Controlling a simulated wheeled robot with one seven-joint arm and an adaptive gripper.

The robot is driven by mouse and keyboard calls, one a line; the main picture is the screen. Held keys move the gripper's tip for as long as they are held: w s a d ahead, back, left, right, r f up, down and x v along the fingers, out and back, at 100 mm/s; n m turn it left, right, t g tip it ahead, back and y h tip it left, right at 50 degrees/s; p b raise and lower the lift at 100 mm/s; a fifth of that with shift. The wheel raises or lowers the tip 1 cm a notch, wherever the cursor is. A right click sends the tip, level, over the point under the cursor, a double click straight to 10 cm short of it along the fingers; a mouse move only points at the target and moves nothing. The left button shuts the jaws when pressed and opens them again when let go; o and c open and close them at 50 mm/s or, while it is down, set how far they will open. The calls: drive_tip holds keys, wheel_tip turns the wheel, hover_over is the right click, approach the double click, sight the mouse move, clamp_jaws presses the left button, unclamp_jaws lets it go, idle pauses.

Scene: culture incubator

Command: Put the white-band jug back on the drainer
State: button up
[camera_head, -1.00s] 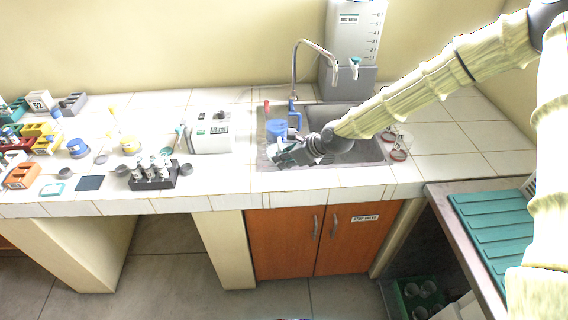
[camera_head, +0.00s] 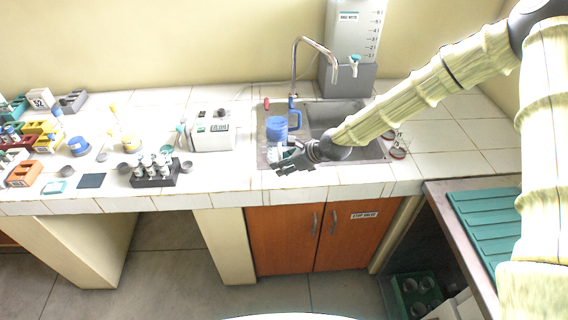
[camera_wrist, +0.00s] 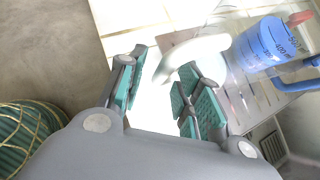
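In the wrist view a clear jug-like vessel (camera_wrist: 226,62) with a white curved handle (camera_wrist: 176,58) stands just beyond my fingers; I take it for the white-band jug, though its band is not clear. In the head view a pale, small part of it (camera_head: 279,153) shows behind my gripper (camera_head: 284,172). My gripper (camera_wrist: 163,72) is open, its teal-padded fingers apart with nothing clearly held between them. A grey ribbed drainer surface (camera_wrist: 268,98) lies under the vessels, left of the sink basin. A blue graduated jug (camera_head: 276,129) stands behind, also in the wrist view (camera_wrist: 268,48).
A tap (camera_head: 296,70) rises behind the sink, beside a water tank (camera_head: 350,80). Red-ringed glassware (camera_head: 398,153) stands right of the sink, partly behind my arm. A white device (camera_head: 213,135) and a tube rack (camera_head: 155,178) stand left. A teal ridged board (camera_head: 488,225) lies lower right.

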drive_tip(key=shift+r, duration=0.15)
drive_tip(key=b+v, duration=0.2)
drive_tip(key=v, duration=1)
drive_tip(key=shift+b, duration=0.4)
drive_tip(key=s+f+n+g+h, duration=0.3)
drive_tip(key=s+f+n, duration=0.7)
drive_tip(key=s+f, duration=1)
drive_tip(key=s+d+f+n+h, duration=0.1)
drive_tip(key=s+d+f+n, duration=0.2)
drive_tip(key=s, duration=0.3)
drive_tip(key=s+d+f+n+g+h, duration=0.1)
drive_tip(key=s+d+f+n+h, duration=0.1)
drive_tip(key=s+d+f+n, duration=0.2)
drive_tip(key=s+d+f+n+g+h, duration=0.1)
drive_tip(key=s+d+f+n, duration=0.2)
drive_tip(key=s+f+n, duration=0.2)
drive_tip(key=s+n, duration=0.2)
drive_tip(key=s, duration=0.2)
drive_tip(key=shift+s+d+h, duration=0.25)
drive_tip(key=shift+s+h, duration=0.05)
drive_tip(key=shift+s, duration=0.1)
